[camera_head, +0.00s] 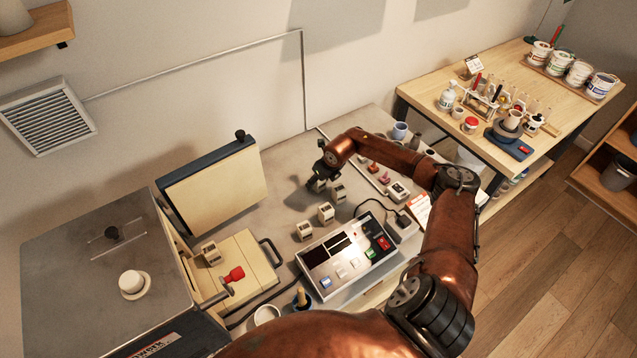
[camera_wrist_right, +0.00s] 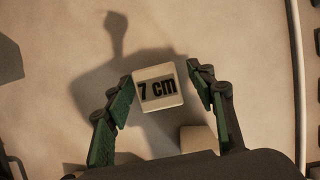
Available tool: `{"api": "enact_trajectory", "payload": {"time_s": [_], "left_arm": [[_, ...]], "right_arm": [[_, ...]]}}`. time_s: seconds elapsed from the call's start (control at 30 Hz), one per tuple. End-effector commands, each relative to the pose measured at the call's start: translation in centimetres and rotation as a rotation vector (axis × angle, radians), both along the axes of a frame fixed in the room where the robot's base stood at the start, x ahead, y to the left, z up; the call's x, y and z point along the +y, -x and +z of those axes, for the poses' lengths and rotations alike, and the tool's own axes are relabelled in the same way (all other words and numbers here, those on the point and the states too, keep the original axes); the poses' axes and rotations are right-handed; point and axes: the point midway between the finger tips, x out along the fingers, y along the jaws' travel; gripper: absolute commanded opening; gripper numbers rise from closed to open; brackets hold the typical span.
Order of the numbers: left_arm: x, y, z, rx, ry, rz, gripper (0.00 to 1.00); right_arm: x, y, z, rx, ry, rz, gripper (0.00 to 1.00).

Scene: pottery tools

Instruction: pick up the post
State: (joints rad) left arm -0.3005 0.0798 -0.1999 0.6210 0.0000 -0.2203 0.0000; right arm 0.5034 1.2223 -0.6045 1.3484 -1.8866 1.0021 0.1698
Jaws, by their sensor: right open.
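Several small pale kiln posts stand in a row on the grey worktop, among them one at the near end (camera_head: 304,232), a middle one (camera_head: 326,212) and another (camera_head: 339,193). My right gripper (camera_head: 317,181) is over the far end of this row, and its fingers cover much of the post there. In the right wrist view, a post marked "7 cm" (camera_wrist_right: 158,88) lies between the open fingers of my right gripper (camera_wrist_right: 161,82), with a gap visible on both sides. Part of another post (camera_wrist_right: 198,138) shows below it. My left gripper is not in view.
A control box (camera_head: 347,255) with a display and buttons is in front of the posts. An open kiln with an upright lid (camera_head: 213,188) is at the left, with another post (camera_head: 210,252) on it. A wooden table (camera_head: 428,92) with jars is at the right.

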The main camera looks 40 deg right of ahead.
Motion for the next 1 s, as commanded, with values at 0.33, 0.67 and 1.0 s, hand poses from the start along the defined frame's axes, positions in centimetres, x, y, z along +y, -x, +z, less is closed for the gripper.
{"api": "enact_trajectory", "payload": {"time_s": [0.33, 0.67, 1.0], "left_arm": [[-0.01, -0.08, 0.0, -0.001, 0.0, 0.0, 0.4], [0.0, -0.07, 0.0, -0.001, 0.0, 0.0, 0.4], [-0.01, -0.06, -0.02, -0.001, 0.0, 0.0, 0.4]], "right_arm": [[0.02, 0.03, 0.01, 0.001, -0.001, 0.0, 0.31], [0.03, 0.04, 0.02, 0.001, -0.001, 0.0, 0.09], [0.03, 0.0, 0.1, -0.001, -0.001, 0.0, 0.01]]}}
